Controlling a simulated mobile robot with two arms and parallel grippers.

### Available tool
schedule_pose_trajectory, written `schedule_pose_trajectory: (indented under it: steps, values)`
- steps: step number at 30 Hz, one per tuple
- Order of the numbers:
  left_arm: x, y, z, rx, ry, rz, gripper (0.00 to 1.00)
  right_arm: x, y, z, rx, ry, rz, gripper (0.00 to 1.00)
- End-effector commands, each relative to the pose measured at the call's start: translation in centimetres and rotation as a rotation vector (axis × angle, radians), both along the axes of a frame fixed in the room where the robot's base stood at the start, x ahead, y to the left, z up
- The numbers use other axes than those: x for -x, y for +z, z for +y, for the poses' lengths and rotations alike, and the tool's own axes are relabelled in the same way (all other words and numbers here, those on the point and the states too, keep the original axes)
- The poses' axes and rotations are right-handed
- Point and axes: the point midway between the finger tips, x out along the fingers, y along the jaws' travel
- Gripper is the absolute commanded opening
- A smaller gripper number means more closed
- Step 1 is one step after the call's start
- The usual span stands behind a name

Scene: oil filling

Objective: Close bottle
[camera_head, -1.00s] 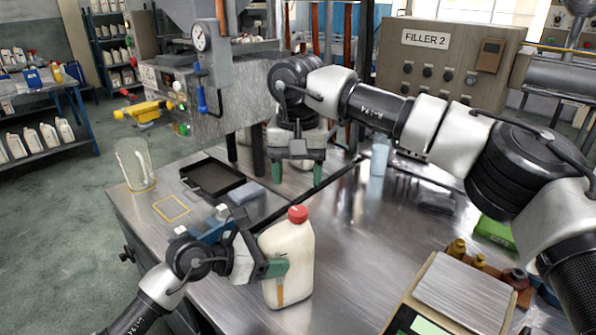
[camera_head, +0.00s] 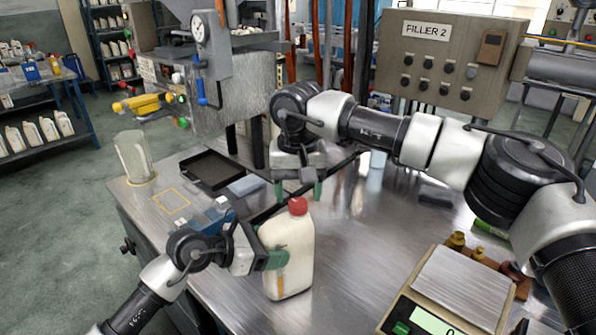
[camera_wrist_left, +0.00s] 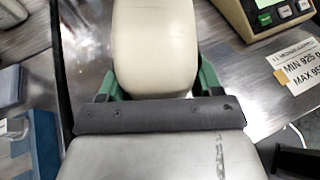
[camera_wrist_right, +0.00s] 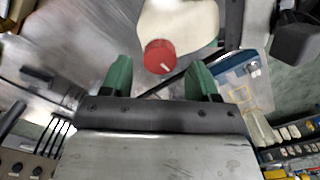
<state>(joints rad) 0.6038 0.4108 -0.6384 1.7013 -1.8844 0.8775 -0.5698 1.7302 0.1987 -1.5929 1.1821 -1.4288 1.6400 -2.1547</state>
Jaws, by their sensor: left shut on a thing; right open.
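The cream bottle (camera_head: 288,262) stands upright on the steel table with a red cap (camera_head: 298,206) on its top. My left gripper (camera_head: 276,260) is shut on the bottle's body from the left. In the left wrist view the bottle (camera_wrist_left: 153,45) sits between the green fingers. My right gripper (camera_head: 297,190) is open and empty, behind the cap in the head view. In the right wrist view the red cap (camera_wrist_right: 160,57) lies just beyond and between the open fingers, apart from them. I cannot tell how tightly the cap sits.
A scale (camera_head: 462,285) stands at the front right of the table (camera_head: 350,265). A black tray (camera_head: 212,168) and a clear beaker (camera_head: 134,157) are at the back left. A blue-grey block (camera_head: 246,186) lies near the tray.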

Motion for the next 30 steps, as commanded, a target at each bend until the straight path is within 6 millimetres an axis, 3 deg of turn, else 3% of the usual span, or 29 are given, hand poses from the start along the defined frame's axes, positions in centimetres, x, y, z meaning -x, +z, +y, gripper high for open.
schedule_pose_trajectory:
  steps: [6,17,26,30]
  values:
    - [0.0,0.0,0.0,-0.001,0.001,-0.001,0.0,0.0,-2.1,0.0,0.0,-0.001,-0.001,0.6]
    - [0.0,0.0,0.0,-0.001,0.001,-0.002,0.0,0.0,-2.5,0.0,-0.001,-0.001,-0.001,0.59]
    - [0.0,0.0,0.0,-0.001,0.001,-0.002,0.0,0.0,-2.5,0.0,-0.001,-0.001,-0.001,0.13]
    - [0.0,0.0,0.0,-0.001,0.001,-0.002,0.0,0.0,-2.5,0.0,0.0,-0.001,-0.001,0.1]
